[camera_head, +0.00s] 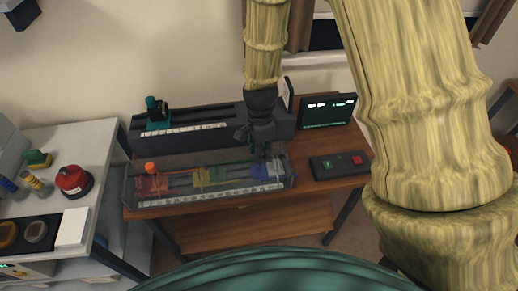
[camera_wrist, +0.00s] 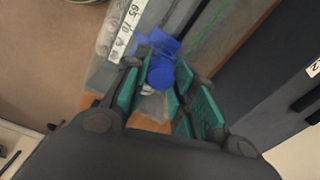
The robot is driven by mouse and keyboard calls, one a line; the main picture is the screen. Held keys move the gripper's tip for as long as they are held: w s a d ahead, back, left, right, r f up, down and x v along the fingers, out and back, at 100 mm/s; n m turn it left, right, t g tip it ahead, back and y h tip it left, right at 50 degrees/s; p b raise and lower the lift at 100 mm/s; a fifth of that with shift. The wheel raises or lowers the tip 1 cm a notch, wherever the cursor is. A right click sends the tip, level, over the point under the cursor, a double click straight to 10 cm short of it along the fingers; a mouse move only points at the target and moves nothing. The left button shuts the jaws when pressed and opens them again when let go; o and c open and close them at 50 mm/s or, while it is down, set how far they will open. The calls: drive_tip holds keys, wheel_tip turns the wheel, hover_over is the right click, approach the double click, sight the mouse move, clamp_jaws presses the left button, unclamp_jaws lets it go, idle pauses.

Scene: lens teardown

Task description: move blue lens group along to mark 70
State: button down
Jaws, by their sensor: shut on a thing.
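The blue lens group (camera_head: 268,170) is at the right end of a clear-walled rail housing in the head view. In the wrist view its round blue knob (camera_wrist: 160,73) stands between the teal finger pads. My gripper (camera_head: 262,150) is over the right part of the housing. In the wrist view my gripper (camera_wrist: 160,82) is shut on that knob. A white scale strip (camera_head: 210,195) runs along the housing's front. In the wrist view the scale (camera_wrist: 121,28) reads 65, with another number beside it too blurred to read surely. The lens group's exact mark is not clear.
Red (camera_head: 150,184), yellow-green (camera_head: 208,177) parts and an orange knob (camera_head: 151,167) lie to the left in the housing. A dark rail unit (camera_head: 215,118) stands behind. A button box (camera_head: 338,165) and a screen (camera_head: 328,111) are to the right. A side table (camera_head: 88,150) is at left.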

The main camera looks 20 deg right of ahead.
drive_tip(key=shift+d, duration=0.2)
drive_tip(key=c, duration=1.2)
unclamp_jaws()
drive_tip(key=shift+d, duration=0.15)
drive_tip(key=shift+o, duration=0.2)
drive_tip(key=shift+a, duration=0.2)
wheel_tip(320, 180, up, 12)
drive_tip(key=shift+s+d, duration=0.1)
drive_tip(key=shift+s, duration=0.05)
